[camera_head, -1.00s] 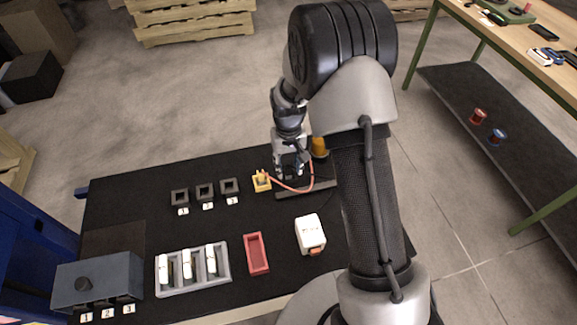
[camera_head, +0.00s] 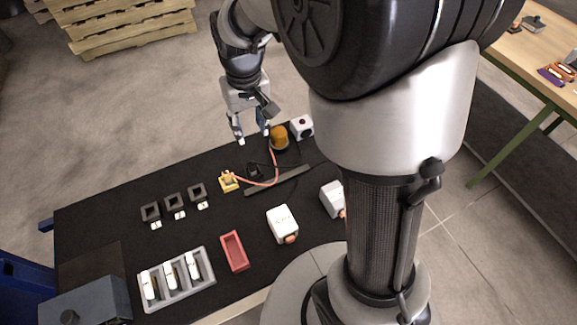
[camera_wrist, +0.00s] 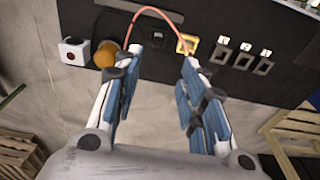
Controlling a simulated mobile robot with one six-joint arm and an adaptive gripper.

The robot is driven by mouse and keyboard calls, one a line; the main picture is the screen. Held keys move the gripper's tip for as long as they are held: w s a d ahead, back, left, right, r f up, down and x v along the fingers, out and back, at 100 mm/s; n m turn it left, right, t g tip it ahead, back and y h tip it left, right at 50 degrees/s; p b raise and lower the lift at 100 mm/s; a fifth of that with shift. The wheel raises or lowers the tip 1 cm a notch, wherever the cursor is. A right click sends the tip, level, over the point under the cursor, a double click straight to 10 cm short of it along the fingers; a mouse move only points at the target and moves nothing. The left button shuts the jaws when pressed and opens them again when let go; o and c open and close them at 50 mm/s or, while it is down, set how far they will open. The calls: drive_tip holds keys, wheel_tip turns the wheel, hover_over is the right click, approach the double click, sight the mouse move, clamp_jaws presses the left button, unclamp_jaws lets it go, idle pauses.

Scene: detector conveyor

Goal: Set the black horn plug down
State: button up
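The black horn plug appears to be the small black piece (camera_head: 253,170) on the black table mat, between the yellow block and the dark bar. It also shows in the wrist view (camera_wrist: 158,37), beyond my fingertips. Black on black makes its outline hard to read. My gripper (camera_head: 252,138) is open, with nothing between its fingers, and hangs above the table's far edge, apart from the plug. In the wrist view my gripper's two blue-padded fingers (camera_wrist: 163,57) stand wide apart.
An orange dome (camera_head: 279,137) and a white box with a dark button (camera_head: 301,126) stand by the far edge. A red-orange cable (camera_head: 265,183) runs to a yellow block (camera_head: 229,181). A dark bar (camera_head: 277,181), red tray (camera_head: 234,251) and grey rack (camera_head: 180,284) lie nearer.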

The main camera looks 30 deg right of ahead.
drive_tip(key=s+r+t, duration=0.1)
drive_tip(key=s+r, duration=0.4)
drive_tip(key=s, duration=0.6)
drive_tip(key=s+r+t, duration=0.2)
drive_tip(key=s+r, duration=0.3)
drive_tip(key=s, duration=0.6)
